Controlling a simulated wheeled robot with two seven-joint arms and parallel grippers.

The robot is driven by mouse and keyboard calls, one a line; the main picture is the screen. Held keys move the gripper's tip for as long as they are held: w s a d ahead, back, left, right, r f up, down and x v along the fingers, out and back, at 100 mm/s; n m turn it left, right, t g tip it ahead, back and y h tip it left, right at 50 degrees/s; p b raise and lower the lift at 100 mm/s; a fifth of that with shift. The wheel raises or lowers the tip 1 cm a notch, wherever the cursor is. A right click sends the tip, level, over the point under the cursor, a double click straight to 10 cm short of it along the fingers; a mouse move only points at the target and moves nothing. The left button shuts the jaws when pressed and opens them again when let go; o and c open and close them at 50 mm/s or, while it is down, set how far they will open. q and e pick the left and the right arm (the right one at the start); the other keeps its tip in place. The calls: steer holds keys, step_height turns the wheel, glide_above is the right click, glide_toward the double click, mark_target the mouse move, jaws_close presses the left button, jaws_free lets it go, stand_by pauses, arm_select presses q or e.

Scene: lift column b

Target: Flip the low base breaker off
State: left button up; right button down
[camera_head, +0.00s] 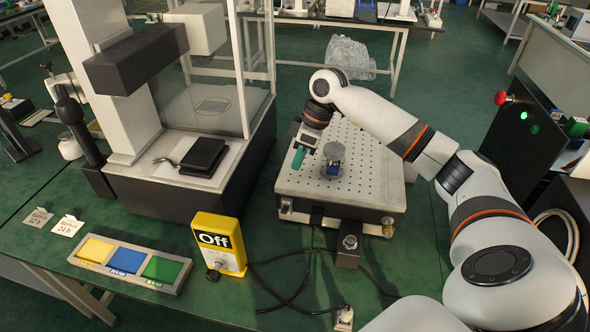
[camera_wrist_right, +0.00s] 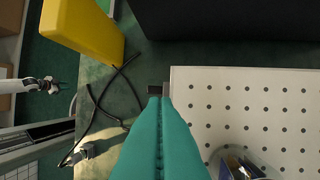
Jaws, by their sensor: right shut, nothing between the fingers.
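A yellow switch box (camera_head: 220,246) with a black "Off" label stands on the green bench, with a small dark knob or lever (camera_head: 213,273) low on its front. The position of that knob is too small to tell. The box also shows at the upper left of the right wrist view (camera_wrist_right: 88,32), its label hidden. My right gripper (camera_head: 299,158) has teal fingers, shut and empty, above the left part of the perforated plate and apart from the yellow box. The shut fingers fill the lower middle of the right wrist view (camera_wrist_right: 160,105). My left gripper does not show in the head view.
The perforated plate (camera_head: 365,177) carries a small glass-topped item (camera_head: 333,158). A dark block with a metal knob (camera_head: 348,252) sits at its front. Black cables (camera_head: 285,300) lie beside the yellow box. A tray of coloured blocks (camera_head: 128,262) is to the left.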

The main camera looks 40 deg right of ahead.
steer(key=p, duration=0.2)
glide_toward(287, 209)
steer(key=a+f, duration=0.1)
steer(key=w+f, duration=0.1)
steer(key=f, duration=0.1)
steer(key=a+f, duration=0.1)
steer(key=shift+w+a+f, duration=0.25)
steer(key=shift+a+f, duration=0.05)
steer(key=shift+a, duration=0.05)
steer(key=shift+s+a+f, duration=0.15)
steer(key=shift+f, duration=0.35)
